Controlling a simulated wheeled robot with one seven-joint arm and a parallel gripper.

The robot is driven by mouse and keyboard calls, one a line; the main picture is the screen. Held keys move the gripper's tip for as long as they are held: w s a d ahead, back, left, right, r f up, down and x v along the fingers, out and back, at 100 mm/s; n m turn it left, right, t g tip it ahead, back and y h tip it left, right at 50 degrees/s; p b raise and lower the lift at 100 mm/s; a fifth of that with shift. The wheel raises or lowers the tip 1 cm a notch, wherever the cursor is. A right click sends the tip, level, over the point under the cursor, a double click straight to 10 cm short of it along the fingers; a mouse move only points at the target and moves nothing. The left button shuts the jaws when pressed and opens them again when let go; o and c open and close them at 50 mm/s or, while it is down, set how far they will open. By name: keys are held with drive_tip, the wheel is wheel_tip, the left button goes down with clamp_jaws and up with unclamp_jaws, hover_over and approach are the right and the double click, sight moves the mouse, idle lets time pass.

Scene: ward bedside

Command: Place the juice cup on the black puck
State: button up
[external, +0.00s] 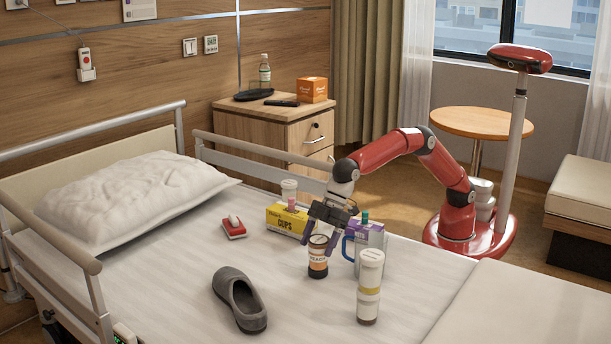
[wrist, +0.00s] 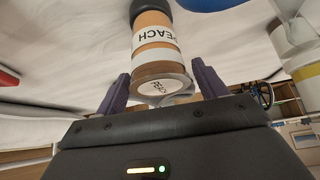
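The juice cup (external: 318,257) stands upright on the bed with an orange and white PEACH label; it also fills the upper middle of the wrist view (wrist: 154,45). A black band, possibly the black puck (external: 318,273), shows at its bottom; it shows in the wrist view too (wrist: 150,9). I cannot tell whether it is a separate puck or part of the cup. My gripper (external: 320,240) points down over the cup's top. Its fingers (wrist: 160,82) are open on either side of the lid, with gaps to both sides. No other black puck is clear on the bed.
Close right stand a purple-and-white box (external: 369,240), a blue-handled mug (external: 349,246) and stacked white-lidded containers (external: 370,270). A yellow CUPS box (external: 286,221) is behind left.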

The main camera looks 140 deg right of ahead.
drive_tip(key=shift+o, duration=0.6)
drive_tip(key=shift+r, duration=0.1)
drive_tip(key=shift+s+r, duration=0.1)
drive_tip(key=shift+r, duration=0.15)
drive_tip(key=s+a+r, duration=0.3)
drive_tip(key=s+r, duration=0.4)
drive_tip(key=s+a+r, duration=0.4)
drive_tip(key=s+r, duration=0.2)
drive_tip(key=s, duration=0.1)
drive_tip(key=s+a+n, duration=0.1)
drive_tip(key=s+a, duration=0.2)
drive_tip(key=s, duration=0.4)
drive_tip(key=s+a, duration=0.3)
drive_tip(key=s, duration=0.4)
drive_tip(key=s+a+f, duration=0.1)
drive_tip(key=s+f, duration=0.2)
drive_tip(key=s, duration=0.4)
drive_tip(key=s+a+f, duration=0.1)
drive_tip(key=s+f, duration=0.3)
drive_tip(key=s, duration=0.3)
drive_tip(key=s+a+f+g, duration=0.1)
drive_tip(key=s+a+f, duration=0.1)
drive_tip(key=s, duration=0.5)
drive_tip(key=shift+s+f+y+p, duration=0.15)
drive_tip(key=shift+f+y+p, duration=0.25)
drive_tip(key=shift+f, duration=0.25)
